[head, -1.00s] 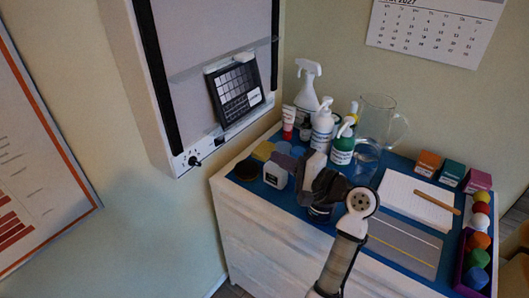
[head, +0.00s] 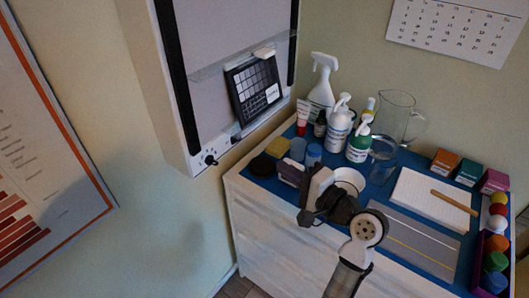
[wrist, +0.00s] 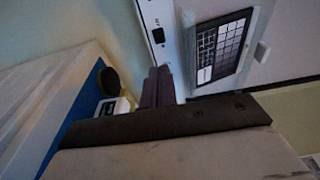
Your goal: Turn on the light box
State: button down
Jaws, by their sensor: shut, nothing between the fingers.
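The light box (head: 223,35) hangs on the wall at upper left in the head view. Its panel looks grey and unlit. A black rotary knob (head: 210,160) sits on the white strip at its lower left corner; the knob also shows in the wrist view (wrist: 158,36). A dark film with a grid of squares (head: 254,89) leans on the panel; it also shows in the wrist view (wrist: 221,47). My gripper (head: 287,170) is shut and empty, over the front edge of the cabinet top, right of and apart from the knob. Its fingers also show in the wrist view (wrist: 157,86).
The cabinet's blue top (head: 262,190) carries a spray bottle (head: 321,88), pump bottles (head: 340,125), a glass jug (head: 394,118) and small containers. A dark round pad (head: 262,165) lies near the left edge. The wall below the light box is clear.

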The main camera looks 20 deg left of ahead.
jog(key=p+x, duration=0.4)
jog(key=x, duration=0.9)
jog(key=shift+a, duration=0.2)
jog(key=shift+w+f, duration=0.1)
jog(key=shift+w, duration=0.05)
jog(key=shift+w+a+n+g+y+b, duration=0.1)
jog(key=shift+n+g+y+b, duration=0.15)
jog(key=shift+n+g, duration=0.25)
jog(key=shift+w+a+n+g+y+b, duration=0.1)
jog(key=shift+w+n+g+y+b, duration=0.15)
jog(key=shift+g, duration=0.45)
jog(key=shift+s, duration=0.1)
